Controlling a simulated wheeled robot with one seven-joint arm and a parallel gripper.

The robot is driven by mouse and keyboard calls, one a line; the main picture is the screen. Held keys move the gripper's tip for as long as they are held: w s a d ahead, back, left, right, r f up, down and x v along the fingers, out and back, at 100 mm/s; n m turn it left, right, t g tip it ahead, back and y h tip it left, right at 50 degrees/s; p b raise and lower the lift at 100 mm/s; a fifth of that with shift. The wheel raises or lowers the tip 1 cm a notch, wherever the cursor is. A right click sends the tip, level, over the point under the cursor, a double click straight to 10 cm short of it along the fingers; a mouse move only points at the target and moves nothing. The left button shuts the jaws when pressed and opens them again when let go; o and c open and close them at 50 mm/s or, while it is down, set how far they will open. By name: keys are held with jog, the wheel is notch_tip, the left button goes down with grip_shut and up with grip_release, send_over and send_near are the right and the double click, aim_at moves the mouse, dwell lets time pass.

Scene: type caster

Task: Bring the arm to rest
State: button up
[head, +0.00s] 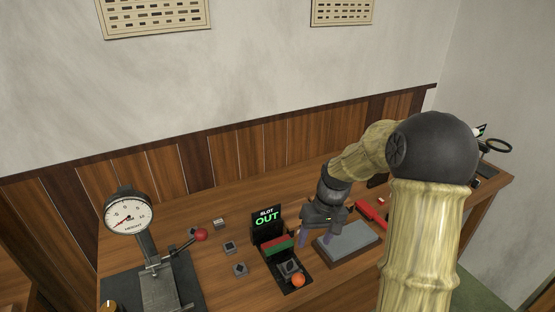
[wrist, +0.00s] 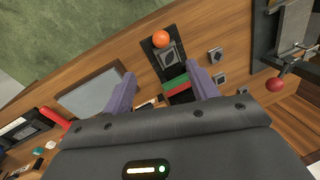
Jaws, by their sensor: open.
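My gripper (head: 315,238) is at the end of my arm, above the wooden bench, between the slot device and the grey slab. In the wrist view its two purple fingers (wrist: 163,86) are spread apart, with nothing seen held between them. The slot device (head: 267,217), with a lit sign reading "SLOT OUT", stands left of my gripper. It has a red and green strip (wrist: 175,88), a small grey block (wrist: 169,56) in its dark channel, and an orange ball (wrist: 161,39) at its front end.
A grey slab (head: 347,241) lies right of my gripper, with a red object (head: 371,214) beyond it. Several small grey blocks (head: 229,247) sit left of the slot device. A dial gauge (head: 128,213) and a red-knobbed lever (head: 200,235) stand farther left. A panelled wall rises behind.

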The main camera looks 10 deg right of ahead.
jog(key=s+a+r+t+h, duration=0.1)
jog(key=s+a, duration=0.1)
jog(key=s, duration=0.5)
jog(key=s+a+r+m+t+h, duration=0.1)
jog(key=s+a+t, duration=0.1)
jog(key=s, duration=0.5)
jog(key=shift+s+r, duration=0.15)
jog(key=shift+s, duration=0.15)
